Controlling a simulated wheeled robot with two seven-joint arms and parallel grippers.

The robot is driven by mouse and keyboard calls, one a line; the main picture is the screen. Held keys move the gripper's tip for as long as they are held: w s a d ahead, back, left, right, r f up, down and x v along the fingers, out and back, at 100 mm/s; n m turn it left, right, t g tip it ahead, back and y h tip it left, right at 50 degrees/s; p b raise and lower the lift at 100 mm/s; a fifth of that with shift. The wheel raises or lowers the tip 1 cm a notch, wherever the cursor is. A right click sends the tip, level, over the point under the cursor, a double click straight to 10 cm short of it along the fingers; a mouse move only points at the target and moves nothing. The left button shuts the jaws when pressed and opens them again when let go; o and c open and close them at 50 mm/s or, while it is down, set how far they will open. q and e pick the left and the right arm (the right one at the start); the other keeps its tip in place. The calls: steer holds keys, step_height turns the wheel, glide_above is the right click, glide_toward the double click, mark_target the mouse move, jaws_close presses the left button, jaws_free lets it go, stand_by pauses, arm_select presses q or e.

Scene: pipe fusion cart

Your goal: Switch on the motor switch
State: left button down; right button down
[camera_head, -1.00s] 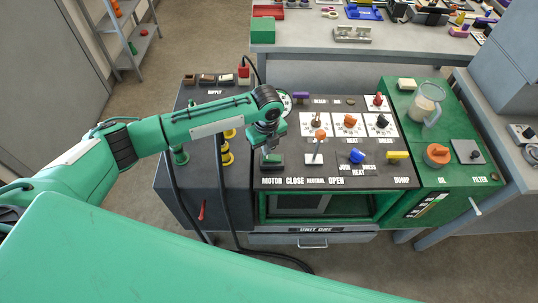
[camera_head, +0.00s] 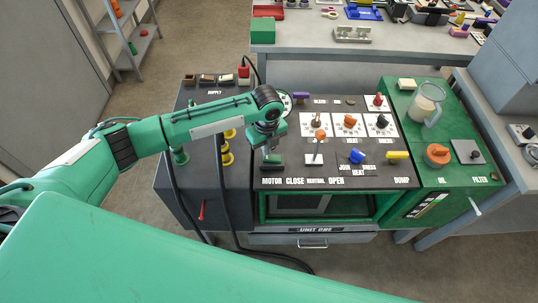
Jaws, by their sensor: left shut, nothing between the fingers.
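The motor switch (camera_head: 272,166) is a dark green piece just above the "MOTOR" label on the dark top panel of the cart. My left gripper (camera_head: 270,154) is shut and empty, pointing down at the motor switch. Its fingertips are right over or on the switch; I cannot tell whether they touch it. The gripper hides part of the switch, so its on or off position does not show. My right gripper is not in view.
The lever (camera_head: 315,152) at "NEUTRAL" stands close to the right of the gripper. A blue knob (camera_head: 357,157) and a yellow handle (camera_head: 398,155) lie further right. Black cables (camera_head: 223,200) run down the left side. A grey bench (camera_head: 320,40) stands behind.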

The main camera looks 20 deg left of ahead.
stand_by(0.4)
arm_select(q)
steer(key=shift+f, duration=0.5)
stand_by(0.3)
steer(key=shift+f+b, duration=0.4)
steer(key=shift+f, duration=0.2)
step_height(320, 180, up, 7)
steer(key=p, duration=0.7)
steer(key=shift+r, duration=0.1)
stand_by(0.5)
